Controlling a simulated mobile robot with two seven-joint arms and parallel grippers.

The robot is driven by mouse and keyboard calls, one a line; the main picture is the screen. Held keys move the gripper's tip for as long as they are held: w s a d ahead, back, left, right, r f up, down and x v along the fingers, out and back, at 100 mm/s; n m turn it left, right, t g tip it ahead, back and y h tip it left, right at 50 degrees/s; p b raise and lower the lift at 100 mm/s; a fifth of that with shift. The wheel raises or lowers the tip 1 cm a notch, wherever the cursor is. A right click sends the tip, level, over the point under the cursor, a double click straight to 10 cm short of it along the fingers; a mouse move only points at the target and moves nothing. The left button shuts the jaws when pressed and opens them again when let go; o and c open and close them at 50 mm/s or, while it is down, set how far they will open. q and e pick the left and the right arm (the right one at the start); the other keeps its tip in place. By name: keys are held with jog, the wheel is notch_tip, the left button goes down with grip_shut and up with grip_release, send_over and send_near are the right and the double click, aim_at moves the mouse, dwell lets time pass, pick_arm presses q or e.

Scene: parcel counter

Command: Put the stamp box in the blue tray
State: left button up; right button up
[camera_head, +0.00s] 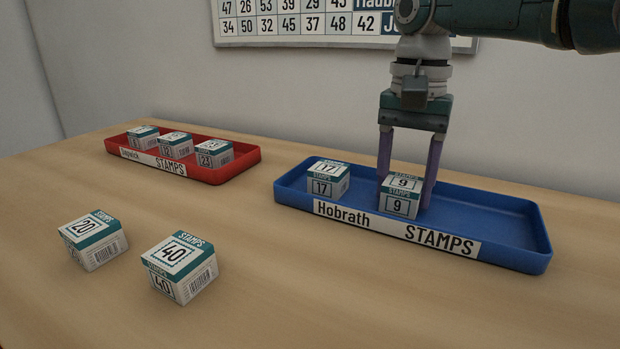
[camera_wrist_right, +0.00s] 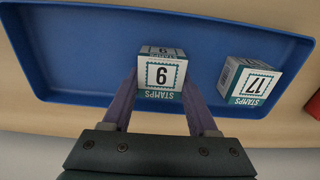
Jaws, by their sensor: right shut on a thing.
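The blue tray (camera_head: 510,228) labelled Hobrath STAMPS stands on the table at the right. My right gripper (camera_head: 404,195) reaches down into it from above, shut on the stamp box numbered 9 (camera_head: 398,205). In the right wrist view this box (camera_wrist_right: 162,76) sits between the two purple fingers of the gripper (camera_wrist_right: 160,95), over the tray floor. I cannot tell whether it touches the floor. The stamp box numbered 17 (camera_head: 327,184) stands in the tray to its left. Boxes numbered 20 (camera_head: 93,240) and 40 (camera_head: 180,266) stand on the table at the front left. My left gripper is out of view.
A red tray (camera_head: 222,173) with three stamp boxes stands at the back left. A number board (camera_head: 300,22) hangs on the wall behind. The right part of the blue tray is empty. The table front between box 40 and the blue tray is clear.

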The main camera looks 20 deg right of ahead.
aim_at(405, 179)
jog(key=shift+f, duration=0.2)
jog(key=o, duration=1.4)
notch_tip(405, 179, up, 12)
jog(key=shift+r+p, duration=0.25)
jog(key=shift+p, duration=0.95)
jog(key=shift+f, duration=0.1)
